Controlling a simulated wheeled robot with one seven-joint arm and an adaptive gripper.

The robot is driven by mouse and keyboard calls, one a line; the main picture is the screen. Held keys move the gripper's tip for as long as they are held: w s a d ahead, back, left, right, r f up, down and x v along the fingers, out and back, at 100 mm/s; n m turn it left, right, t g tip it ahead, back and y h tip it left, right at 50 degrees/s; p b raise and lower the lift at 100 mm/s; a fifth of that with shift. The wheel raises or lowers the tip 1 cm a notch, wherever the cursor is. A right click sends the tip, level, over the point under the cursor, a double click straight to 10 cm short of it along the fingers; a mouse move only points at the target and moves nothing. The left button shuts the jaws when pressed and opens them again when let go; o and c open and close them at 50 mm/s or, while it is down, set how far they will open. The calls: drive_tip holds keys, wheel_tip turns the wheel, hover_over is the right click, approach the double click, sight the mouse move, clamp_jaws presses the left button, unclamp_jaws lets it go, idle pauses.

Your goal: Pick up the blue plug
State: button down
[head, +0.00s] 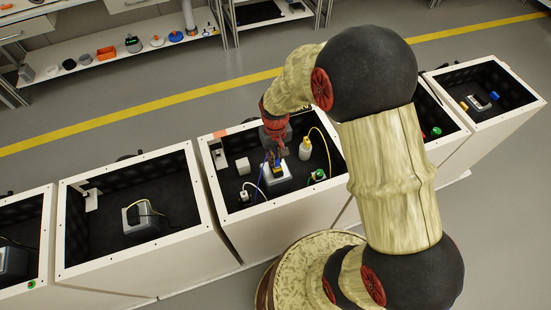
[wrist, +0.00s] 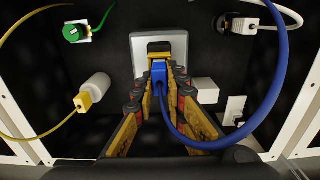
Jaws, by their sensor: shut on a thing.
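The blue plug (wrist: 158,74) with its thick blue cable is between the fingertips of my gripper (wrist: 160,82) in the wrist view. My gripper is shut on it. The plug's front end is at a dark and yellow piece on a grey-white box (wrist: 175,46); I cannot tell whether it sits in a socket there. In the head view my gripper (head: 279,155) points down into the middle open cabinet (head: 232,206), above the box (head: 277,180). The plug itself is mostly hidden by the gripper in the head view.
A white bottle-like holder with a yellow plug (wrist: 84,101), a green plug (wrist: 74,32), a white plug (wrist: 245,25) and a white cube (wrist: 205,91) surround the gripper. The blue cable loops to the right. Cabinet walls enclose the space. More open cabinets stand on both sides.

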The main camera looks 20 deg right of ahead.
drive_tip(key=shift+w+r, duration=0.1)
drive_tip(key=shift+r, duration=0.45)
drive_tip(key=s+d+r+p, duration=0.5)
drive_tip(key=s+d+r, duration=0.2)
drive_tip(key=d+r, duration=0.5)
drive_tip(key=shift+p, duration=0.35)
drive_tip(key=shift+s, duration=0.1)
